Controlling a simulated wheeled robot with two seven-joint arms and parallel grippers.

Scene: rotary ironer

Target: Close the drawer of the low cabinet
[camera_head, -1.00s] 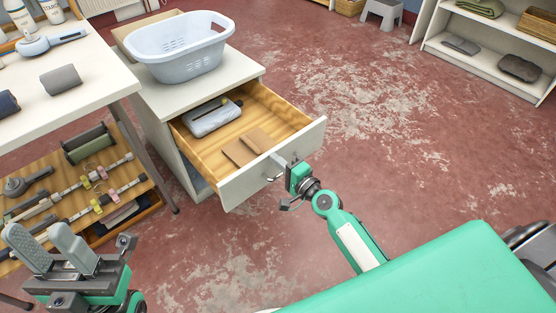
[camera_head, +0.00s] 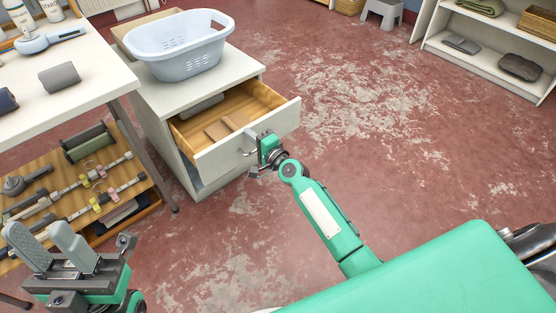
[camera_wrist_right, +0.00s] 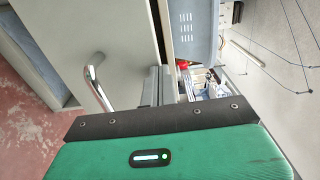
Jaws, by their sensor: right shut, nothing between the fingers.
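The low cabinet (camera_head: 160,100) is white, and its wooden drawer (camera_head: 262,97) stands partly open. The white drawer front (camera_head: 210,161) also shows in the wrist view (camera_wrist_right: 120,40), with its curved metal handle (camera_wrist_right: 95,82). My right gripper (camera_head: 257,142) is shut and empty. Its fingertips (camera_wrist_right: 158,84) are against or very close to the drawer front, beside the handle; exact contact is hard to see. My left gripper (camera_head: 50,238) is open and empty at the lower left, away from the cabinet.
A pale laundry basket (camera_head: 180,45) stands on the cabinet. Brown flat pieces (camera_head: 226,126) and a grey item (camera_head: 200,107) lie in the drawer. A white table (camera_head: 90,75) with a lower shelf stands at left. The red floor at right is clear.

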